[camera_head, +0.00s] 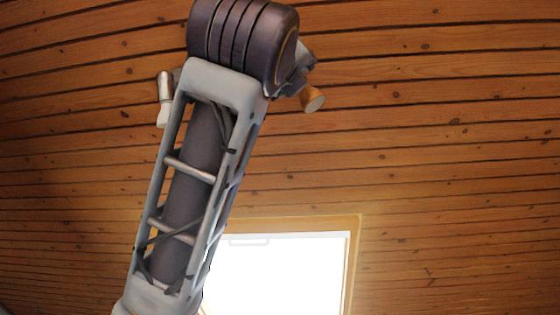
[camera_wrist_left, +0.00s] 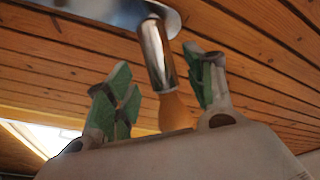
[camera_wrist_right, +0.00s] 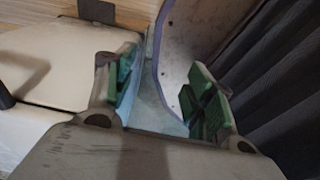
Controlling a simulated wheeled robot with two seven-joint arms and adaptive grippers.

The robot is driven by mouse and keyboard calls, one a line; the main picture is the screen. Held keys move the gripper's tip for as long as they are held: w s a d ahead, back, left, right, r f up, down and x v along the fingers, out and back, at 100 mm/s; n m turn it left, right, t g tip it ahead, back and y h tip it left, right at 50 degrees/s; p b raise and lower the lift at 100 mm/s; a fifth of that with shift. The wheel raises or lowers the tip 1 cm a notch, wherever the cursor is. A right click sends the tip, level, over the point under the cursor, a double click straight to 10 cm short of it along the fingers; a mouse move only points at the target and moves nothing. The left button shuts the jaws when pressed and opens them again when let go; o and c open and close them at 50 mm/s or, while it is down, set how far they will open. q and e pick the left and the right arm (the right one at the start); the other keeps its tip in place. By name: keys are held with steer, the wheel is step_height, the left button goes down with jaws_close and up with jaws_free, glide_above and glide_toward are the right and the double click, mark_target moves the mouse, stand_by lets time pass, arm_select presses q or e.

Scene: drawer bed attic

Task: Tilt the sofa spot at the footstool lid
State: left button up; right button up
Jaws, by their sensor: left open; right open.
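In the left wrist view, a spot with a chrome barrel (camera_wrist_left: 155,55) and an orange end (camera_wrist_left: 174,112) hangs from a shiny plate (camera_wrist_left: 110,12). My left gripper (camera_wrist_left: 165,90) is open, with a green-padded finger on each side of the spot. I cannot tell whether either finger touches it. In the head view, an orange-tipped spot (camera_head: 314,100) shows right of my arm, and a silver spot with a pale tip (camera_head: 165,97) shows left of it. My arm hides the fixture between them. My right gripper (camera_wrist_right: 160,95) is open. I cannot make out the footstool lid.
The plank ceiling (camera_head: 440,150) fills the head view, with a bright skylight (camera_head: 285,270) below. In the right wrist view, a pale curved panel with a blue edge (camera_wrist_right: 190,60) is beyond the fingers. Dark pleated fabric (camera_wrist_right: 275,80) is at right.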

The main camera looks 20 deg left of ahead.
arm_select(q)
steer(key=v, duration=0.7)
steer(key=shift+h, duration=0.3)
stand_by(0.5)
